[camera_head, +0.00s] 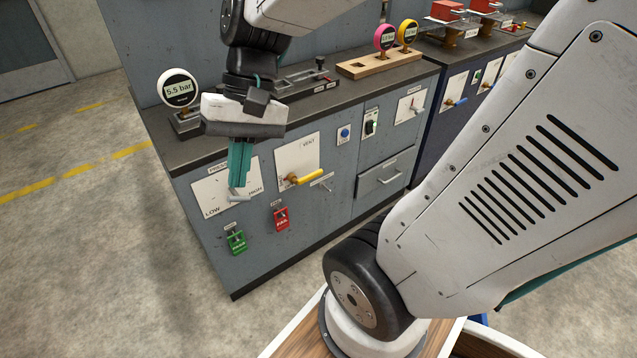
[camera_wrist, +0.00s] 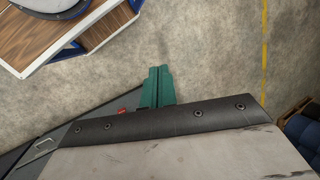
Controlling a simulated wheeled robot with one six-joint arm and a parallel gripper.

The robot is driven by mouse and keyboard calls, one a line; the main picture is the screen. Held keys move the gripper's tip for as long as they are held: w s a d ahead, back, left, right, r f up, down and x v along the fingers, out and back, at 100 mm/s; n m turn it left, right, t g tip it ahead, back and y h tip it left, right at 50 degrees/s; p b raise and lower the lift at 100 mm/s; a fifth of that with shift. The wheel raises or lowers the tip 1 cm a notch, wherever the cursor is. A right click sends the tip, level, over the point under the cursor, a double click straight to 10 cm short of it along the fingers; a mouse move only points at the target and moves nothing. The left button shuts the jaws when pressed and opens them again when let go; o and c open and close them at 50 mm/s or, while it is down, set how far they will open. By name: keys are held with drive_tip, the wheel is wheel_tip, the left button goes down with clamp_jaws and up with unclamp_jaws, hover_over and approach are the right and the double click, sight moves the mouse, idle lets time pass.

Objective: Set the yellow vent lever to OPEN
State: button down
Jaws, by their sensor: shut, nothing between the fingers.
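The yellow vent lever (camera_head: 308,177) is on a white plate (camera_head: 297,152) marked VENT on the front of the grey cabinet. Its handle points to the right and slightly up from its pivot. I cannot read its position marks. My gripper (camera_head: 239,184) is shut and empty, its teal fingers pointing down, to the left of the yellow lever and apart from it. The fingers overlap the LOW/HIGH plate (camera_head: 214,197) and its grey lever (camera_head: 238,196) in the head view; I cannot tell whether they touch. The fingers also show in the wrist view (camera_wrist: 158,80), where the yellow lever does not show.
A 5.5 bar gauge (camera_head: 178,90) stands on the cabinet top. A blue button (camera_head: 345,134) and a black switch (camera_head: 371,123) are to the right, above a drawer (camera_head: 384,179). The floor in front is clear.

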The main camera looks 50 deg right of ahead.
drive_tip(key=w+d+f+m+t+y, duration=0.15)
drive_tip(key=w+f+m+y, duration=0.3)
drive_tip(key=w, duration=0.45)
drive_tip(key=w+d+f+m+t, duration=0.6)
drive_tip(key=d+f+m, duration=0.1)
drive_tip(key=d+m, duration=0.15)
drive_tip(key=w+d+f+m+t, duration=0.5)
drive_tip(key=w+d+f+m, duration=0.2)
drive_tip(key=d, duration=0.3)
drive_tip(key=s+d+f+m+h, duration=0.4)
drive_tip(key=d+f+m, duration=0.1)
drive_tip(key=f, duration=0.4)
drive_tip(key=s+d+f+m+t+h, duration=0.1)
drive_tip(key=s+d+f+m+h, duration=0.3)
drive_tip(key=d+f, duration=0.4)
drive_tip(key=s+d+f+m+t+h, duration=0.1)
drive_tip(key=s+d+f+m+h, duration=0.2)
drive_tip(key=f, duration=0.8)
drive_tip(key=d+m+h, duration=0.2)
drive_tip(key=d+m, duration=0.1)
drive_tip(key=shift+s+d, duration=0.4)
drive_tip(key=shift+w+f, duration=0.1)
